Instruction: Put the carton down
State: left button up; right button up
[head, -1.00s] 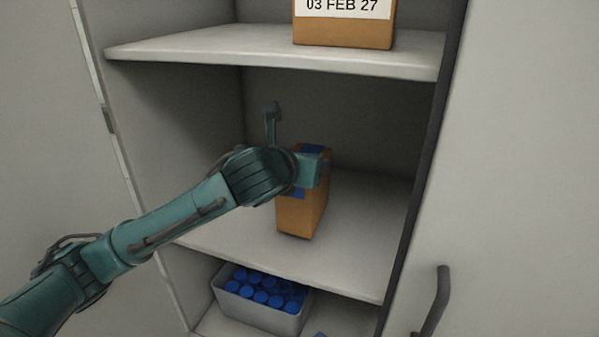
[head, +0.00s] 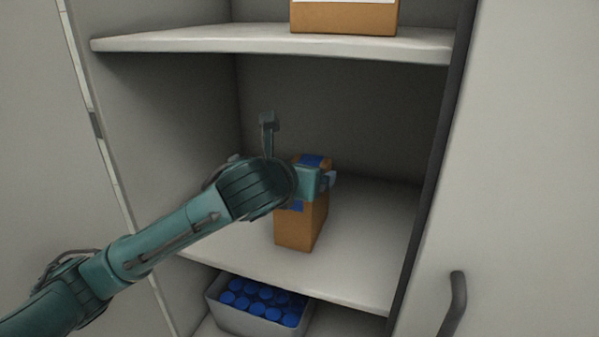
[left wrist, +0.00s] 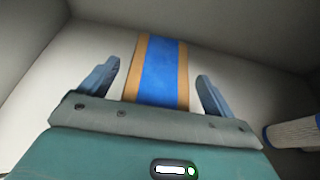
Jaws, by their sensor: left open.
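The carton (head: 300,228) is a brown box with blue tape over its top, upright on the middle shelf (head: 365,250) of the cabinet. In the left wrist view the carton's taped top (left wrist: 160,72) lies between my left gripper's fingers (left wrist: 159,85), with a gap on each side. My left gripper (head: 318,182) is open around the upper part of the carton and hides some of it in the head view. My right gripper is in neither view.
Another brown carton (head: 345,18) stands on the upper shelf (head: 270,42). Below, a grey bin (head: 250,322) holds several blue-capped items. The cabinet's side walls are close on the left and right. A door handle (head: 456,302) is at lower right.

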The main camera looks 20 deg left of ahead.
pick_arm(q)
jog(key=shift+r, duration=0.1)
jog(key=shift+s+r, duration=0.2)
jog(key=shift+s, duration=0.1)
jog(key=b+v, duration=0.2)
jog(key=v, duration=0.9)
jog(key=shift+s+b, duration=0.15)
jog(key=shift+b, duration=0.25)
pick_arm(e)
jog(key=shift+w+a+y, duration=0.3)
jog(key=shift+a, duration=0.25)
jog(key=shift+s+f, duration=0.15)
